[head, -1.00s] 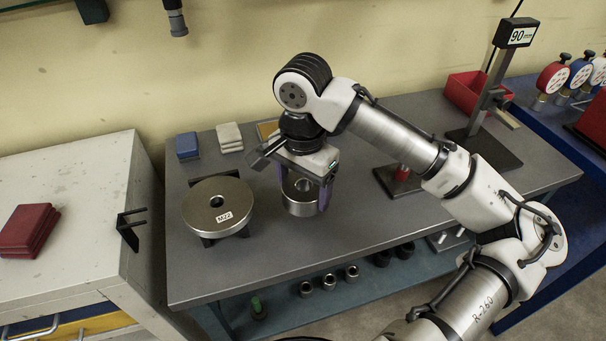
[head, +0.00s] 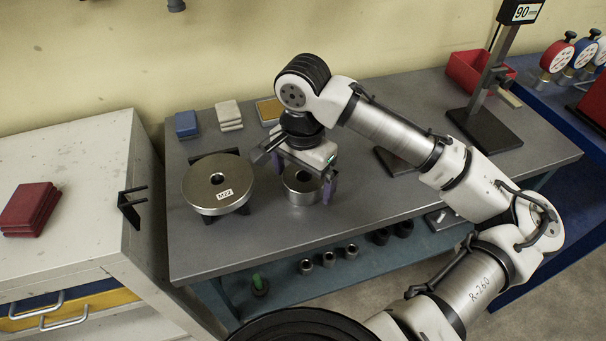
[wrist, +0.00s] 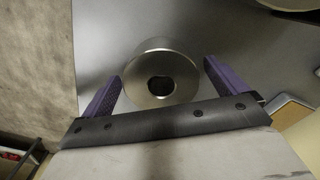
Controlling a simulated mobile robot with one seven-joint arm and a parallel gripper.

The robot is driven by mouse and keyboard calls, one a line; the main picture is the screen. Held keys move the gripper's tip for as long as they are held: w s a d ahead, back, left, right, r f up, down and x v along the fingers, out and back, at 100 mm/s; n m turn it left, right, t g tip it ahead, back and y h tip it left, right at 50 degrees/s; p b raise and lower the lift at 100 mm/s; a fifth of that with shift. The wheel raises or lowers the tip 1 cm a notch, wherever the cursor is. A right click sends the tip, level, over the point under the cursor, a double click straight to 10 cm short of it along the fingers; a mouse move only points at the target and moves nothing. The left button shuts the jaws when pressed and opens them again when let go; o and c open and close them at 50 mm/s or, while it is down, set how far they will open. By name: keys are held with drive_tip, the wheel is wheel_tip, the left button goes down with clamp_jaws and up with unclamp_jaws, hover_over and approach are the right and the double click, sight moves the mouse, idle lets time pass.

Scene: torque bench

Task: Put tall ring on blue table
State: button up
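The tall ring (head: 302,192) is a thick silver ring with a dark central hole, upright on the grey bench. My gripper (head: 303,182) is over it with its fingers pointing down. The purple fingers stand on either side of the ring, spread wide. In the wrist view the ring (wrist: 158,90) sits between the fingertips of my gripper (wrist: 162,69), and narrow gaps seem to show at its sides. Contact at the lower part of the fingers is hidden. The blue table (head: 544,108) is at the far right, beyond the grey bench.
A silver disc marked M22 (head: 217,183) on a dark stand is close left of the ring. A gauge stand (head: 487,125) and red bin (head: 478,68) are towards the blue table. Dial gauges (head: 556,55) and a red box stand on it. The bench front is clear.

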sight(302, 177)
wheel_tip(302, 177, up, 12)
drive_tip(key=shift+r, duration=0.15)
idle(0.5)
drive_tip(key=shift+a, duration=0.1)
